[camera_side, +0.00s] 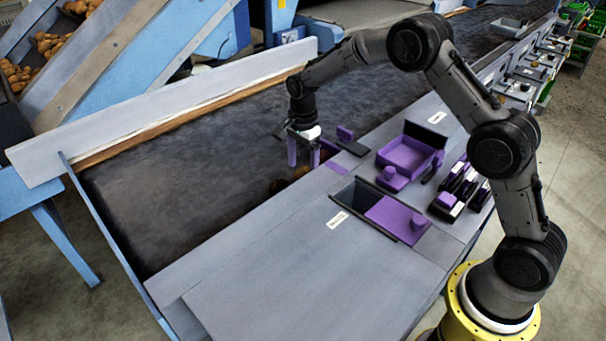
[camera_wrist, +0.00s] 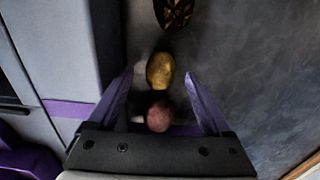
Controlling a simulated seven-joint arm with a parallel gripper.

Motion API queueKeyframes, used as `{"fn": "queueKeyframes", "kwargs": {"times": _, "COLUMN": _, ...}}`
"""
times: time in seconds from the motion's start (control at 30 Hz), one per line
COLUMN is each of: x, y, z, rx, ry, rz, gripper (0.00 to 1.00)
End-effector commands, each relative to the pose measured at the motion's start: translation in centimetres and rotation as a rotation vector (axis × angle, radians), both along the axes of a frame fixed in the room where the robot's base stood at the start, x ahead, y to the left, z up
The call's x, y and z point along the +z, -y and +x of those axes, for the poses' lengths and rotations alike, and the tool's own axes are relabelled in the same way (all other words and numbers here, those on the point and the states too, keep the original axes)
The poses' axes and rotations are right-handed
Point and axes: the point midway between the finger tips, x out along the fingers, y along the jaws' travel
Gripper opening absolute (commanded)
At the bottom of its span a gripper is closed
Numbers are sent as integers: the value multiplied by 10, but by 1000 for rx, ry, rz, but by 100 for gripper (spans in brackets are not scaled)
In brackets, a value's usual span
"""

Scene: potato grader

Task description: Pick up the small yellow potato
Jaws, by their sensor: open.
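A small yellow potato (camera_wrist: 160,70) lies on the dark belt in the wrist view, in line with the gap between my fingertips. A reddish potato (camera_wrist: 159,117) lies just below it in that picture, closer to my gripper's body, also between the fingers. My gripper (camera_wrist: 158,77) is open with its purple fingers apart and nothing held. In the side view my gripper (camera_side: 303,162) points down over the belt beside the grey deck. Brown shapes lie under and beside it there, too dark to tell which is the yellow potato.
A dark, yellow-blotched object (camera_wrist: 174,12) lies at the wrist view's top edge. The grey deck (camera_side: 290,265) borders the belt (camera_side: 190,180), with an open purple bin (camera_side: 410,155) and a purple lid (camera_side: 398,218). The belt to the left is clear.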

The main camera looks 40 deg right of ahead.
Motion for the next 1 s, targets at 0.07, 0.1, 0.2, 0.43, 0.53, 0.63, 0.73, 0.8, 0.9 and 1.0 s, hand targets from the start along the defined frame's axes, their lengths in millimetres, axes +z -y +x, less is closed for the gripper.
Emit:
{"fn": "queueKeyframes", "kwargs": {"times": 0.07, "x": -11, "y": 0, "z": 0, "rx": 0, "ry": -1, "rz": 0, "gripper": 83}}
{"fn": "queueKeyframes", "kwargs": {"times": 0.1, "x": -15, "y": 0, "z": 0, "rx": 0, "ry": -1, "rz": 0, "gripper": 83}}
{"fn": "queueKeyframes", "kwargs": {"times": 0.2, "x": -21, "y": 0, "z": 0, "rx": 0, "ry": 2, "rz": 0, "gripper": 83}}
{"fn": "queueKeyframes", "kwargs": {"times": 0.43, "x": -22, "y": 0, "z": 0, "rx": 0, "ry": 2, "rz": 0, "gripper": 83}}
{"fn": "queueKeyframes", "kwargs": {"times": 0.53, "x": -22, "y": 0, "z": 0, "rx": 0, "ry": 1, "rz": 0, "gripper": 67}}
{"fn": "queueKeyframes", "kwargs": {"times": 0.63, "x": -22, "y": 0, "z": 0, "rx": 0, "ry": 1, "rz": 0, "gripper": 49}}
{"fn": "queueKeyframes", "kwargs": {"times": 0.73, "x": -22, "y": 0, "z": 0, "rx": 0, "ry": 2, "rz": 0, "gripper": 31}}
{"fn": "queueKeyframes", "kwargs": {"times": 0.8, "x": -22, "y": 0, "z": 0, "rx": 0, "ry": 2, "rz": 0, "gripper": 18}}
{"fn": "queueKeyframes", "kwargs": {"times": 0.9, "x": -21, "y": 0, "z": 0, "rx": 0, "ry": 2, "rz": 0, "gripper": 0}}
{"fn": "queueKeyframes", "kwargs": {"times": 1.0, "x": -21, "y": 0, "z": 1, "rx": 0, "ry": 2, "rz": 0, "gripper": 0}}
